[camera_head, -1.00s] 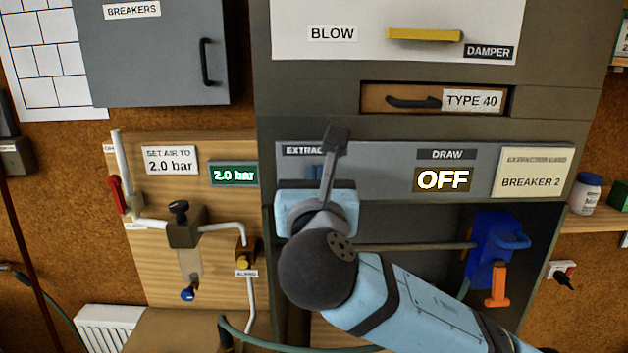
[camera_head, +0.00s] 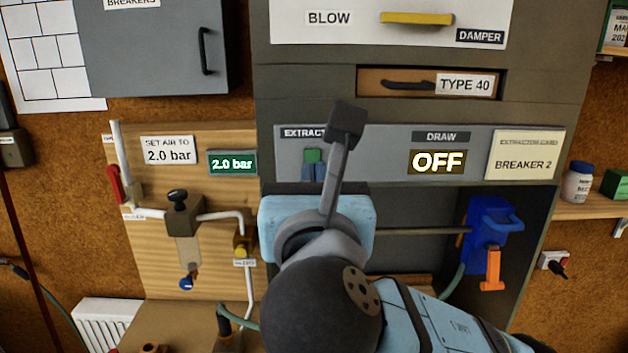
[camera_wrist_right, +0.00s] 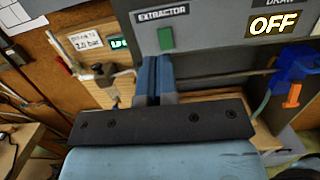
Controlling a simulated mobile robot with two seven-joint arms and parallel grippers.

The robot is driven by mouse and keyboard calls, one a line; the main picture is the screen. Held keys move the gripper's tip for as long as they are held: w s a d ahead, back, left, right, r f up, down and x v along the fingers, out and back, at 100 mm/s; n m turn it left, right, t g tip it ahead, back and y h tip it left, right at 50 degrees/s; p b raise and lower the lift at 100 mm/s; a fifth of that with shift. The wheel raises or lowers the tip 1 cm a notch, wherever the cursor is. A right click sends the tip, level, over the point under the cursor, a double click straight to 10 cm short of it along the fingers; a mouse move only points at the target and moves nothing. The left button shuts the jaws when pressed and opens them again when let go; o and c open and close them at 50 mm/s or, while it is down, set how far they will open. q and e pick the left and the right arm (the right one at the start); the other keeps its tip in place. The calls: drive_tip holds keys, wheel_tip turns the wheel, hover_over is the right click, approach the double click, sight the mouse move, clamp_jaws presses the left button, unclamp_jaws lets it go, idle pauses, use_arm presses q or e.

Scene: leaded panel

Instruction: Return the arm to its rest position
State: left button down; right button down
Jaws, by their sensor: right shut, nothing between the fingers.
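My right arm rises from the bottom right in the head view, its light-blue wrist in front of the grey control strip. The blue fingers of my right gripper (camera_head: 313,164) are shut and empty. They point at the strip, just below the green extractor switch (camera_head: 313,155) in the picture. In the right wrist view the closed fingers (camera_wrist_right: 157,60) show below the green switch (camera_wrist_right: 165,39), with a gap visible between. The wrist hides part of the recess behind it. My left gripper is not in view.
The DRAW display (camera_head: 437,162) reads OFF, beside a card (camera_head: 522,155) marked BREAKER 2. A blue tool with an orange handle (camera_head: 491,270) hangs at right. A wooden board (camera_head: 150,185) with valves and pipes is at left. A green hose runs low.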

drive_tip(key=w+d+f+m+g+y, duration=0.1)
drive_tip(key=w+f+m+g, duration=0.2)
drive_tip(key=f, duration=0.5)
drive_tip(key=w+f+m+g+y, duration=0.1)
drive_tip(key=w+f+m, duration=0.3)
drive_tip(key=f, duration=0.4)
drive_tip(key=d+f+m+g+y, duration=0.2)
drive_tip(key=d+f+m, duration=0.2)
drive_tip(key=f+m, duration=0.9)
drive_tip(key=s+d+f+m+g, duration=0.1)
drive_tip(key=s+d+f+m, duration=0.3)
drive_tip(key=s+f, duration=0.3)
drive_tip(key=s+d+f+m+h, duration=0.1)
drive_tip(key=s+d+f+m, duration=0.3)
drive_tip(key=f, duration=0.9)
drive_tip(key=s+d+f+m+g, duration=0.1)
drive_tip(key=s+d+f+m, duration=0.4)
drive_tip(key=s+f, duration=0.4)
wheel_tip(320, 180, down, 2)
drive_tip(key=shift+s+d+f+g, duration=0.1)
drive_tip(key=shift+s+d+g, duration=0.25)
drive_tip(key=shift+d, duration=0.45)
